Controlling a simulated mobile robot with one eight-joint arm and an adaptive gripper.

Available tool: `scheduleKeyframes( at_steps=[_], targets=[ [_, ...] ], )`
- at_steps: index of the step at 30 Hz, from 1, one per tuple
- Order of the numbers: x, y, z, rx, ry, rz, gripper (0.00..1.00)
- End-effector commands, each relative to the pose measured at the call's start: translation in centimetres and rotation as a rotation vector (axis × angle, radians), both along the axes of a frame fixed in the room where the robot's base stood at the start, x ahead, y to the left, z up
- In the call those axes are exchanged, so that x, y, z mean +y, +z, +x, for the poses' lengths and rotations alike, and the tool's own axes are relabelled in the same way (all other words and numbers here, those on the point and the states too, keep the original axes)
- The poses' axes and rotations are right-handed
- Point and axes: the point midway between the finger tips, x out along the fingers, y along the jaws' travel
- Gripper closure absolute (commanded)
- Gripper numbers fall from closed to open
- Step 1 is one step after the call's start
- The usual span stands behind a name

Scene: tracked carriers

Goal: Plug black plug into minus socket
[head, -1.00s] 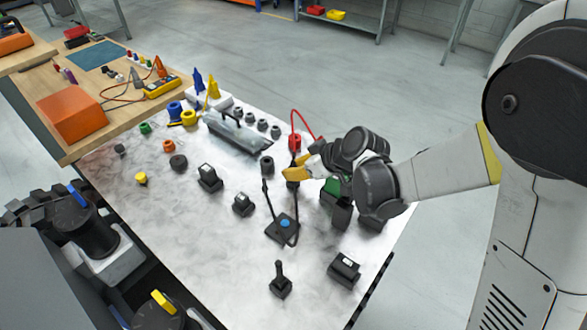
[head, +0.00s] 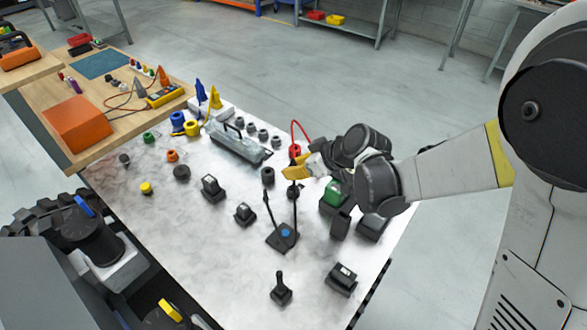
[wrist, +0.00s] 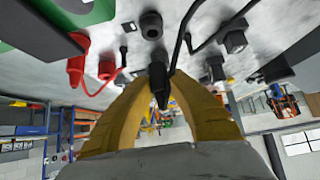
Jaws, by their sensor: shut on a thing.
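The black plug (wrist: 159,82) shows between the yellow fingers of my gripper (wrist: 160,100) in the wrist view, with a thin black cable rising from it. In the head view my gripper (head: 297,170) is low over the right part of the pale panel, shut on the plug; the plug is mostly hidden there. A round black socket (head: 267,175) stands just left of the gripper; a dark socket also shows in the wrist view (wrist: 151,25), apart from the plug. No minus mark is legible, so I cannot tell which socket is minus.
A red plug (head: 294,151) with a red cable stands just behind my gripper. A green-topped black block (head: 333,192) is close on its right. A black base with a blue dot (head: 283,237) stands in front. A clear-covered bar (head: 237,143) lies left.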

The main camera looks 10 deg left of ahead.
Motion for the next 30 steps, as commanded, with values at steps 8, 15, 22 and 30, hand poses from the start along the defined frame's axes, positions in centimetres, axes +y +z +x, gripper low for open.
scheduleKeyframes(
  at_steps=[8,15,22,30],
  targets=[
    [0.0,0.9,0.0,0.0,0.0,0.0,1.0],
    [0.0,1.0,0.0,0.0,0.0,0.0,1.0],
    [0.0,2.7,0.0,0.0,0.0,0.0,1.0],
    [0.0,4.8,0.0,0.0,0.0,0.0,1.0]
  ],
)
